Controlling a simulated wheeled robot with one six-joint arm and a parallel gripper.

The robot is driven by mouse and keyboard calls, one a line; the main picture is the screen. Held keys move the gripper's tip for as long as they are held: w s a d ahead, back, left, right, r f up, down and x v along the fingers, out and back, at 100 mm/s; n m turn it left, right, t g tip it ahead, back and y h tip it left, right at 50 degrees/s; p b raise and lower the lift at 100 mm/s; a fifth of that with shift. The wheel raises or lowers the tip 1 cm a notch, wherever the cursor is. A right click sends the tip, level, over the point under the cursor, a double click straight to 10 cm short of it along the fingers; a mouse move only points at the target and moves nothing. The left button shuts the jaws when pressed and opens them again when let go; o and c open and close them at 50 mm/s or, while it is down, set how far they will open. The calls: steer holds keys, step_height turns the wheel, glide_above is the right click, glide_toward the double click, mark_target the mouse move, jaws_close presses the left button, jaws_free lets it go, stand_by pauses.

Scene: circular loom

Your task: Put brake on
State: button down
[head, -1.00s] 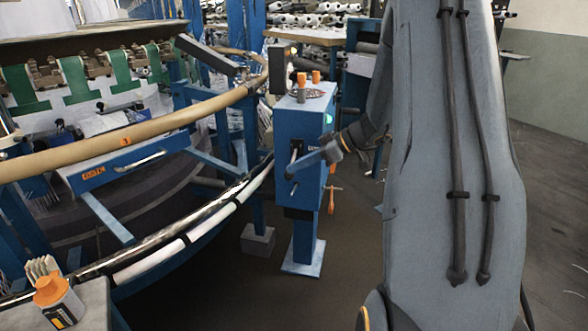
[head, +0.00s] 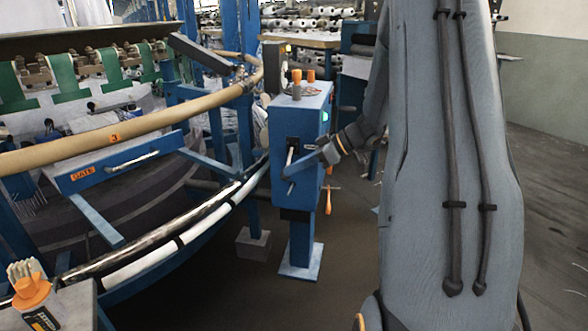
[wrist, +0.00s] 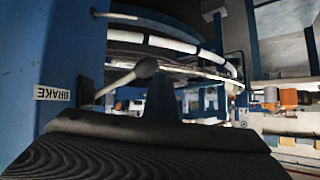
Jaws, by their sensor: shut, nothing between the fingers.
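The brake lever (head: 291,157) is a light rod on the front of a blue control box (head: 311,106). In the wrist view the lever (wrist: 122,80) slants up out of a dark slot plate and ends in a rounded grey knob. A white BRAKE label (wrist: 52,93) shows upside down beside the slot. My gripper (head: 310,158) is shut and empty, right at the lever in the head view, where it covers part of the rod. In the wrist view the dark gripper body lies just below the knob. I cannot tell whether they touch.
The loom's curved tan rail (head: 100,145) and a blue GATE panel (head: 120,160) lie to the left. Orange buttons (head: 297,76) stand on top of the box. An orange handle (head: 328,203) hangs at its right side. Open floor lies at the right.

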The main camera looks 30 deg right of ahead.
steer(key=s+d+r+p, duration=0.1)
steer(key=s+d+r, duration=0.2)
steer(key=s+r, duration=0.5)
steer(key=shift+s+d, duration=0.4)
steer(key=shift+s, duration=0.4)
